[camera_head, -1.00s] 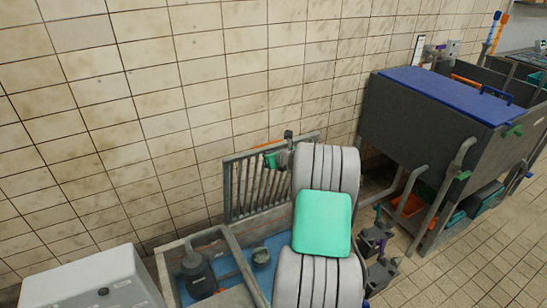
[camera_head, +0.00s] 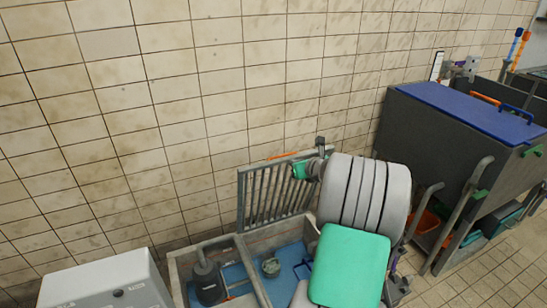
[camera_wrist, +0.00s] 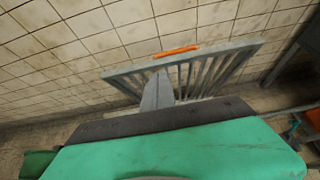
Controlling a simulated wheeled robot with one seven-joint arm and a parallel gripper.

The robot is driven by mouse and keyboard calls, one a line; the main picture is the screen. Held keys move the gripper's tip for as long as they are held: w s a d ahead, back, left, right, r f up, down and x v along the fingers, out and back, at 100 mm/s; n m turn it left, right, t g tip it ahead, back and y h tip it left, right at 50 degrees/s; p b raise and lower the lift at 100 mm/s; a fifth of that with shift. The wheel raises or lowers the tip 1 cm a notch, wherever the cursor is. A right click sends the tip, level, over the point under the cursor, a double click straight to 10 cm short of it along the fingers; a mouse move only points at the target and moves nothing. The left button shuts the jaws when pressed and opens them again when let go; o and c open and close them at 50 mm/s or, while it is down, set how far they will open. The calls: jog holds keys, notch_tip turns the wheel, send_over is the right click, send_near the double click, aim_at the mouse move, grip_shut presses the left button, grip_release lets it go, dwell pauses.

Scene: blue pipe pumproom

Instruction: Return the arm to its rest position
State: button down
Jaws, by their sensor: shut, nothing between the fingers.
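My arm, with grey ribbed covers and a teal panel, rises at the lower right of the head view and bends back toward the grey barred rack by the wall. My gripper (camera_wrist: 158,92) shows in the wrist view as a narrow grey wedge beyond my teal and dark housing. Its fingers are together and hold nothing. It points toward the barred rack (camera_wrist: 215,72), which has an orange handle (camera_wrist: 175,51) on its top edge. The rack also stands upright in the head view (camera_head: 262,200). The gap between fingertips and rack is hard to judge.
A dark grey tank (camera_head: 445,140) with a blue lid (camera_head: 470,108) stands right of my arm. A low frame with a blue floor (camera_head: 238,275) and a dark pump (camera_head: 208,280) lies below the rack. A pale cabinet (camera_head: 110,282) is at lower left. Tiled wall behind.

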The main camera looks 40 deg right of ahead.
jog(key=s+a+f+n+g+y, duration=0.1)
jog(key=s+a+f+n+g, duration=0.15)
jog(key=s+f+n, duration=0.5)
jog(key=s+a+f+n+g+y, duration=0.1)
jog(key=s+a+f+n+g, duration=0.3)
jog(key=n, duration=0.7)
jog(key=s+a+f+n+g+y, duration=0.1)
jog(key=s+a+f+n+g, duration=0.1)
jog(key=s+n, duration=0.25)
jog(key=s+a+f+n+g+y, duration=0.1)
jog(key=s+a+f+n+g, duration=0.15)
jog(key=s, duration=0.35)
jog(key=s+a+r+n+g+h+p, duration=0.15)
jog(key=s+a+r+n+p, duration=0.35)
jog(key=a+r, duration=0.6)
jog(key=w+a+r+n+t+p, duration=0.2)
jog(key=w+a+r+n+t, duration=0.1)
jog(key=a+r+n, duration=0.5)
jog(key=w+a+r, duration=0.1)
jog(key=a+r, duration=0.2)
jog(key=a, duration=0.4)
jog(key=shift+w+a+r+p, duration=0.2)
jog(key=shift+w+a+p, duration=0.1)
jog(key=shift+w+a, duration=0.1)
jog(key=shift+d, duration=0.15)
